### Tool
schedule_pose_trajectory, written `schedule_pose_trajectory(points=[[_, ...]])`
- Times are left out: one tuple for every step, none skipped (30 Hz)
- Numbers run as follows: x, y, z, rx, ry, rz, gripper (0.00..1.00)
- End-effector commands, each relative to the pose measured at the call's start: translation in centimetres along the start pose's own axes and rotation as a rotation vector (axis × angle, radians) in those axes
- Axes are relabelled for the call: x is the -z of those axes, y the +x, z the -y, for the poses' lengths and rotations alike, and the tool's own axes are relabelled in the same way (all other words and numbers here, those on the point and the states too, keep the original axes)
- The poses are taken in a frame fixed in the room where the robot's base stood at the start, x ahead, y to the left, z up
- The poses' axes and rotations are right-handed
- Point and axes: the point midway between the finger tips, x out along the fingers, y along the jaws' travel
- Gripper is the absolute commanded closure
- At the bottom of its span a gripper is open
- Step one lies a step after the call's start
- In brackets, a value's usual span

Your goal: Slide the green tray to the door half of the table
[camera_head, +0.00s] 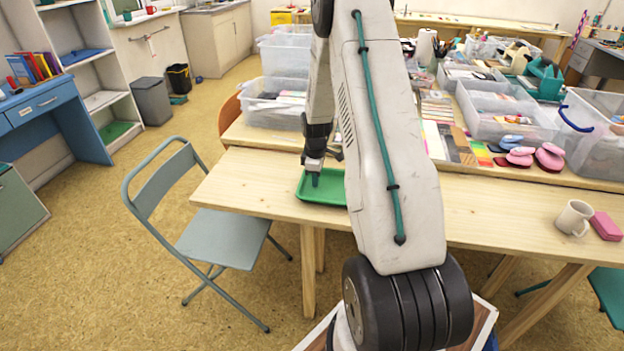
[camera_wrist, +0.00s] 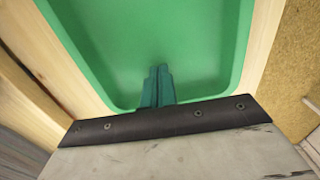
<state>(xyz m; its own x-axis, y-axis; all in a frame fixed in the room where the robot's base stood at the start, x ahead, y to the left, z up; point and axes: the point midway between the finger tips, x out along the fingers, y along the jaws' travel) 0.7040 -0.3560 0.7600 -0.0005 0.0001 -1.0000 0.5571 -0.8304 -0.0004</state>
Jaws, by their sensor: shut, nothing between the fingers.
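The green tray (camera_head: 324,201) lies flat on the wooden table near its left end, and my arm hides its right part. It fills much of the wrist view (camera_wrist: 215,85) and looks empty there. My gripper (camera_head: 315,180) points down over the tray's left part, its fingertips inside the outline of the rim. In the wrist view the teal fingers (camera_wrist: 159,72) are pressed together with nothing between them. I cannot tell whether the fingertips touch the tray floor. No door shows in the head view.
The table's front strip (camera_head: 480,212) is mostly bare, with a white mug (camera_head: 574,218) and a pink block (camera_head: 606,226) at the right. Clear bins (camera_head: 500,110), ink pads and pink stamps (camera_head: 549,156) crowd the back. A folding chair (camera_head: 215,235) stands at the left end.

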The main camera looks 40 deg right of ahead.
Motion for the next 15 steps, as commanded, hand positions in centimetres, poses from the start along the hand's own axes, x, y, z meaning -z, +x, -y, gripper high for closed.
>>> schedule_pose_trajectory(points=[[-0.5, 0.0, 0.1, 0.0, -0.003, 0.0, 1.0], [-0.8, 0.0, 0.1, 0.0, -0.006, 0.0, 1.0], [-0.6, -1.2, 0.0, -0.006, -0.01, -0.002, 1.0], [-0.5, -2.0, 0.0, -0.006, -0.011, -0.002, 1.0], [-0.5, -2.8, 0.0, -0.006, -0.011, -0.002, 1.0], [-0.6, -3.7, 0.0, -0.005, -0.01, -0.002, 1.0], [-0.7, -4.4, -0.1, -0.005, -0.009, -0.002, 1.0], [-0.8, -5.1, -0.1, -0.005, -0.007, -0.002, 1.0], [-0.9, -5.9, -0.1, -0.004, -0.006, -0.002, 1.0], [-0.9, -6.5, -0.1, -0.005, -0.005, -0.002, 1.0], [-0.9, -7.0, -0.1, -0.003, -0.005, -0.001, 1.0], [-0.9, -7.7, -0.1, -0.004, -0.005, -0.001, 1.0], [-0.9, -8.1, -0.1, -0.003, -0.005, -0.001, 1.0], [-0.9, -8.5, -0.1, -0.002, -0.005, -0.001, 1.0], [-0.9, -8.9, -0.1, -0.002, -0.005, -0.001, 1.0]])
